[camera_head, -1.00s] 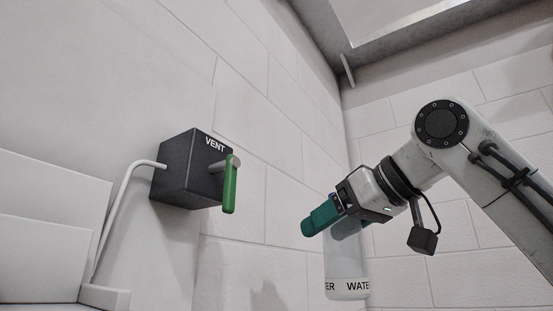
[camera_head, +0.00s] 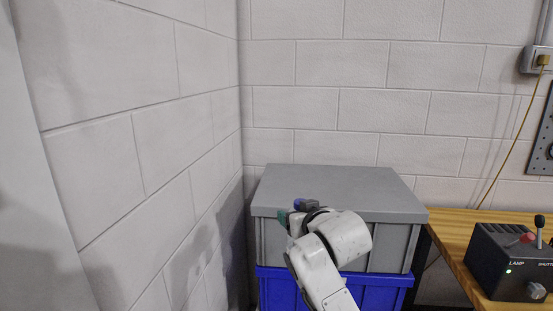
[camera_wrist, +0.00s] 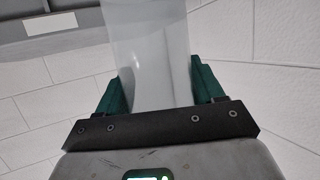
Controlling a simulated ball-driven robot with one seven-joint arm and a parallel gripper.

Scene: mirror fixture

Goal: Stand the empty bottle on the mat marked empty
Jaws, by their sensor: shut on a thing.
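My gripper (camera_wrist: 152,82) is shut on a pale, translucent bottle (camera_wrist: 148,40) between its two green fingers in the wrist view. The bottle's ends run out of clear sight there, and I cannot tell whether it holds any liquid. In the head view my gripper (camera_head: 283,217) shows as a small green patch beyond my arm, in front of the stacked crates. The bottle cannot be made out in the head view. No mat shows in either view.
A grey lidded crate (camera_head: 390,235) stands on a blue crate (camera_head: 385,280) by the wall corner. A yellow cable runs up to a wall socket (camera_head: 541,60).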

